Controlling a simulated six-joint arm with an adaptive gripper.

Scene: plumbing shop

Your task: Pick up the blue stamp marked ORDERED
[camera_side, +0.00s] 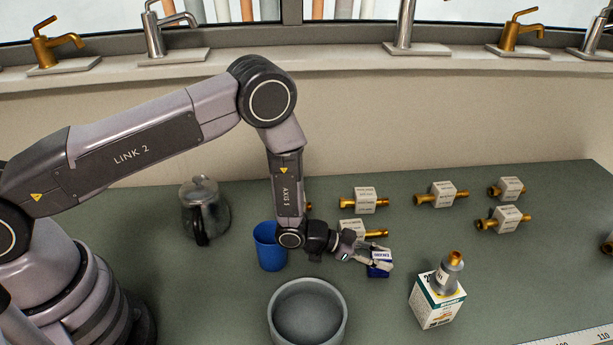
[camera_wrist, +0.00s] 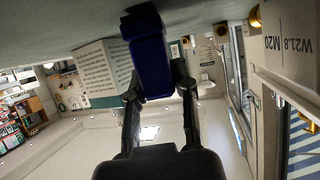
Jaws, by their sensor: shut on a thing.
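A small blue block with a white label, the stamp (camera_side: 379,269), is at my gripper's fingertips in the side view, right of the blue cup. The lettering on its label is too small to read surely. My gripper (camera_side: 383,261) reaches down and right and is shut on this blue block. In the wrist view the dark blue block (camera_wrist: 150,62) sits between my two fingers (camera_wrist: 158,92), with a darker end at the top against the green surface. I cannot tell whether it touches the table.
Brass valves with white tags (camera_side: 364,200) lie behind. A white box (camera_side: 437,302) with a fitting on top stands at right.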

